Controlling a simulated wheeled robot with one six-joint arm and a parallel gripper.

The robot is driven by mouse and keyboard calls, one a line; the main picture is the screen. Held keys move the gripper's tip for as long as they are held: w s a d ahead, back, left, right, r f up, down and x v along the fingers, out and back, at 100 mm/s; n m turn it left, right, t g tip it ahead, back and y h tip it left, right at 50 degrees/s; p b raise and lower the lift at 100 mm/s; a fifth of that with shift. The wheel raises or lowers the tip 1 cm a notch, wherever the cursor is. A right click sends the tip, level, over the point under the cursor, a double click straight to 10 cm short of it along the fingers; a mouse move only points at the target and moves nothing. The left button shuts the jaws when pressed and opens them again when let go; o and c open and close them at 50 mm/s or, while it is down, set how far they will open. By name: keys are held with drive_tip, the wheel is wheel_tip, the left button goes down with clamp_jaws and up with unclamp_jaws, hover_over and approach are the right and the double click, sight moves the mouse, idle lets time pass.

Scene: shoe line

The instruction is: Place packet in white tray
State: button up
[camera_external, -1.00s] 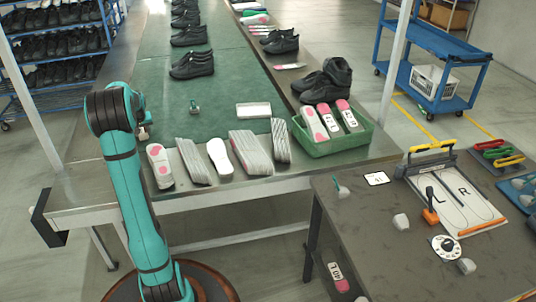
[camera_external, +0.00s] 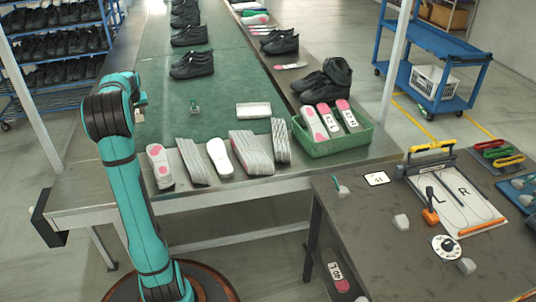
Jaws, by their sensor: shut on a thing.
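The white tray (camera_external: 254,110) is a small shallow tray on the green mat, near the front row of insoles. It looks empty. My gripper (camera_external: 141,99) is at the end of the teal arm, over the left edge of the mat. Only a small pale part of it shows past my wrist; the rest is hidden behind the arm. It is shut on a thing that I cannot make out. It is well to the left of the white tray. I cannot identify the packet anywhere in view.
A small green item (camera_external: 195,107) stands on the mat between my gripper and the tray. Insoles (camera_external: 250,153) line the front edge. A green crate (camera_external: 335,143) holds insoles at the right. Black shoes (camera_external: 192,65) stand farther back. The mat around the tray is clear.

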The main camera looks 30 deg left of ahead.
drive_tip(key=r, duration=0.6)
drive_tip(key=shift+w+d, duration=0.1)
drive_tip(key=shift+w, duration=0.3)
drive_tip(key=w+d+m, duration=0.2)
drive_tip(key=w+d, duration=0.2)
drive_tip(key=w, duration=0.7)
drive_tip(key=m+t+h, duration=0.1)
drive_tip(key=m+h, duration=0.1)
drive_tip(key=m, duration=0.3)
hover_over(254, 110)
drive_tip(key=s, duration=0.2)
wheel_tip(254, 110, down, 5)
drive_tip(key=shift+t, duration=0.3)
drive_tip(key=shift+w+d+f, duration=0.1)
drive_tip(key=shift+d+f, duration=0.05)
drive_tip(key=shift+f, duration=1.6)
drive_tip(key=shift+w+d+f, duration=0.1)
drive_tip(key=shift+f, duration=1.6)
drive_tip(key=shift+w+d+f, duration=0.1)
drive_tip(key=shift+d+f, duration=0.05)
drive_tip(key=shift+f, duration=1.6)
drive_tip(key=shift+f, duration=0.1)
drive_tip(key=o, duration=1)
